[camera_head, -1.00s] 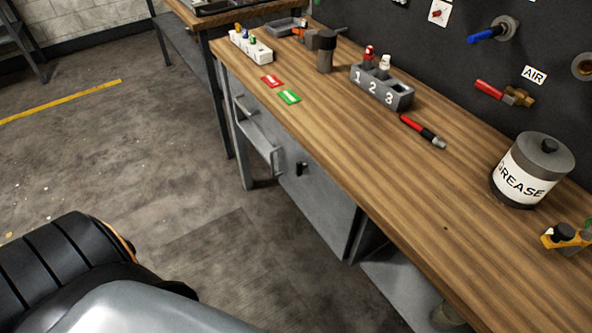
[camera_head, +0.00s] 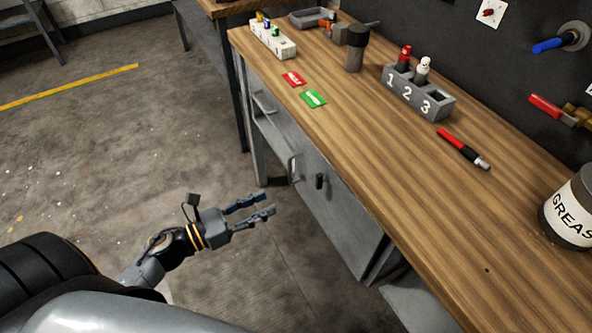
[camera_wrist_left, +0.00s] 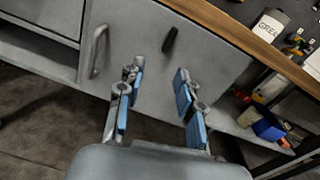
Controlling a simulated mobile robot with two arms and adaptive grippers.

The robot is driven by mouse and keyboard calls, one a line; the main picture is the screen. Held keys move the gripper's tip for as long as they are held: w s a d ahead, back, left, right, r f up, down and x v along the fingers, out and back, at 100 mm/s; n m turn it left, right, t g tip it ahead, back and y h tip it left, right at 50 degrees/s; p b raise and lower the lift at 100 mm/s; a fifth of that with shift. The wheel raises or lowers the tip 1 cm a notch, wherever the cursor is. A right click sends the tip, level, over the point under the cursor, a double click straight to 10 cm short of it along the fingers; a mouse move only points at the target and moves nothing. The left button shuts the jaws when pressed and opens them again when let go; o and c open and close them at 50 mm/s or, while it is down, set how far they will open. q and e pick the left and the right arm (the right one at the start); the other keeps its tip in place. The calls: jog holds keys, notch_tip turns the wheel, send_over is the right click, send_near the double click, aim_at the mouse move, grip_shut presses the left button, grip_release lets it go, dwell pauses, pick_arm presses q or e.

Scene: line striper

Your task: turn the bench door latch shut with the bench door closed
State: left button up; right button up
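The grey bench door (camera_head: 338,217) sits under the wooden bench top and looks flush with the bench front; it also fills much of the left wrist view (camera_wrist_left: 140,25). Its black latch (camera_head: 320,181) is a short bar, roughly upright and parallel to the door handle (camera_wrist_left: 98,52); the latch (camera_wrist_left: 170,40) shows fully in the left wrist view. My left gripper (camera_head: 267,204) is open and empty, left of the door and apart from it. In the left wrist view its fingers (camera_wrist_left: 158,72) point toward the door below the latch. My right gripper is not in view.
The bench top (camera_head: 400,190) holds a numbered block (camera_head: 418,92), a red-black pen (camera_head: 463,149) and a grease can (camera_head: 575,210). An open shelf (camera_wrist_left: 240,115) with several items lies right of the door. The floor before the bench is clear.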

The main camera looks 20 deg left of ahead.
aim_at(317, 179)
pick_arm(q)
jog(key=w+d+p, duration=0.1)
jog(key=w+d, duration=0.1)
jog(key=w, duration=0.1)
jog(key=w+d+r+m+p, duration=0.1)
jog(key=w+d, duration=0.2)
jog(key=w+d+r+m+p, duration=0.1)
jog(key=w+d, duration=0.2)
jog(key=shift+w+d+r+h, duration=0.1)
jog(key=shift+w+d+h, duration=0.05)
jog(key=shift+h, duration=0.25)
jog(key=shift+w+d, duration=0.45)
jog(key=shift+w, duration=0.1)
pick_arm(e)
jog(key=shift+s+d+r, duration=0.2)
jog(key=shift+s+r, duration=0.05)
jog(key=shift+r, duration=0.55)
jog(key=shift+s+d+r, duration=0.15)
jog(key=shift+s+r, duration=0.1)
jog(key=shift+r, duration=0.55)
pick_arm(q)
jog(key=shift+c, duration=0.4)
grip_shut()
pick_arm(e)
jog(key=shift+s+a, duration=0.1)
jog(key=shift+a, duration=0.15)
